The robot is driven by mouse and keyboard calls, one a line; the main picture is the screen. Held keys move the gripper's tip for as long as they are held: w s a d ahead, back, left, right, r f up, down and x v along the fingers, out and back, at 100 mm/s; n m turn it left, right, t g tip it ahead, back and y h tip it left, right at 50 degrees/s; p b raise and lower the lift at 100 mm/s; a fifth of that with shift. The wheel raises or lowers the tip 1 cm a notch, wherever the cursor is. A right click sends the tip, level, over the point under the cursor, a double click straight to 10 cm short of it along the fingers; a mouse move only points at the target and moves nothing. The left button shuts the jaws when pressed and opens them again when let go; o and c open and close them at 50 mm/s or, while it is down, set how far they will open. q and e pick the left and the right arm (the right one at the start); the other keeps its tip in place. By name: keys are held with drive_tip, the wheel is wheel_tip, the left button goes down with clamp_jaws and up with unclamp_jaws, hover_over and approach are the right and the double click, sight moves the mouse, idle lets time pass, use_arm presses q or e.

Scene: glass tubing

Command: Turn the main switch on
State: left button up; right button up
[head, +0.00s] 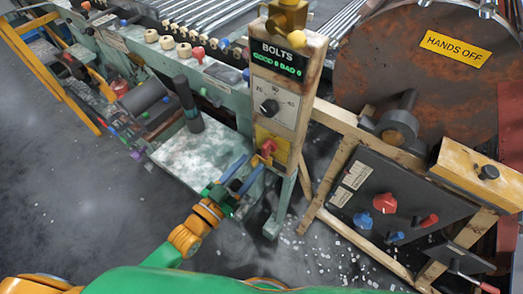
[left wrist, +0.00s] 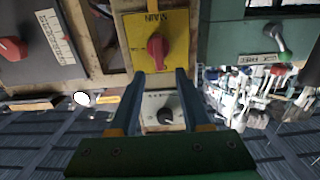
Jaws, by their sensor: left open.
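The main switch is a red knob (head: 268,147) on a yellow plate (head: 278,153), low on the post of the BOLTS panel. In the left wrist view the red knob (left wrist: 157,50) stands with its handle along the picture's vertical, on the yellow plate (left wrist: 178,28), whose lettering is upside down. My left gripper (head: 252,166) is open and empty, its blue fingers pointing at the switch. In the left wrist view its fingertips (left wrist: 160,74) lie either side of the knob's line, just short of it in the picture; contact cannot be told. My right gripper is out of view.
Above the switch are a black dial (head: 269,106) and the lit BOLTS display (head: 278,62). At right, a dark panel (head: 372,231) carries red and blue knobs, near a large rusty drum (head: 420,60). A pale bench plate (head: 203,155) lies left of the post. Open floor (head: 90,210) is at lower left.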

sight(263, 151)
use_arm(q)
drive_tip(key=x, duration=0.6)
drive_tip(key=shift+d, duration=0.1)
drive_tip(key=shift+c, duration=0.2)
clamp_jaws()
